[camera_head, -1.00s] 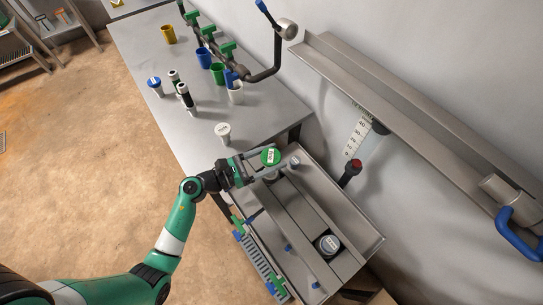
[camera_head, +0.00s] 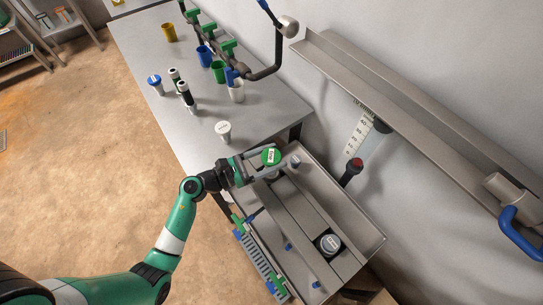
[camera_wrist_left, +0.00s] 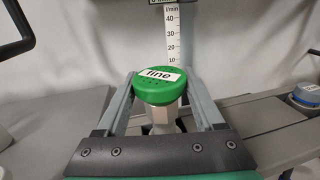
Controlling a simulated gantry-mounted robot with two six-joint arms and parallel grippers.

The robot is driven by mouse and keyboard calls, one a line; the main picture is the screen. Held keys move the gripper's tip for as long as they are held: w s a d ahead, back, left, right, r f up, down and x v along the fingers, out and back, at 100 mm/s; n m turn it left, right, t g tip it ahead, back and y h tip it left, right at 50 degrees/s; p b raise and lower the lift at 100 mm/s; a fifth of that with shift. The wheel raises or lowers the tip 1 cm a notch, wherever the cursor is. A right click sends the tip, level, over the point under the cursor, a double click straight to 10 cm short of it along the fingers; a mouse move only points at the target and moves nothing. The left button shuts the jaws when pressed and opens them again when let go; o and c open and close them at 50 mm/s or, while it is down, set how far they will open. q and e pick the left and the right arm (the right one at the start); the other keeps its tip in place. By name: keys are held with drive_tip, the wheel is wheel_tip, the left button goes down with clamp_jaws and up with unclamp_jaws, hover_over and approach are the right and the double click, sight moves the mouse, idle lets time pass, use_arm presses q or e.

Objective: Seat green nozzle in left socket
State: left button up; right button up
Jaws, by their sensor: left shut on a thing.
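The green nozzle (camera_head: 270,157) has a round green cap with a white label reading "fine" and a pale hexagonal body below it, clear in the left wrist view (camera_wrist_left: 160,92). My left gripper (camera_head: 266,161) is shut on it, one finger on each side. The nozzle is upright over the upper-left end of the channel in the steel manifold tray (camera_head: 345,208). The socket under it is hidden, so I cannot tell whether the nozzle is in it. A blue-ringed, grey-topped nozzle (camera_head: 329,243) sits at the channel's other end. My right gripper is not in view.
A small grey fitting (camera_head: 294,161) stands close right of the green nozzle. A red-topped fitting (camera_head: 355,164) and a flow scale (camera_head: 355,133) are at the wall behind the tray.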

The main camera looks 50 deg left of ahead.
use_arm(q)
drive_tip(key=shift+f+b, duration=0.55)
drive_tip(key=shift+f, duration=0.05)
drive_tip(key=shift+f, duration=0.15)
idle(0.3)
drive_tip(key=shift+f+b, duration=0.45)
drive_tip(key=shift+b, duration=0.1)
drive_tip(key=shift+f+b, duration=0.75)
drive_tip(key=shift+f, duration=0.1)
idle(0.6)
drive_tip(key=o, duration=1.5)
drive_tip(key=shift+c, duration=0.2)
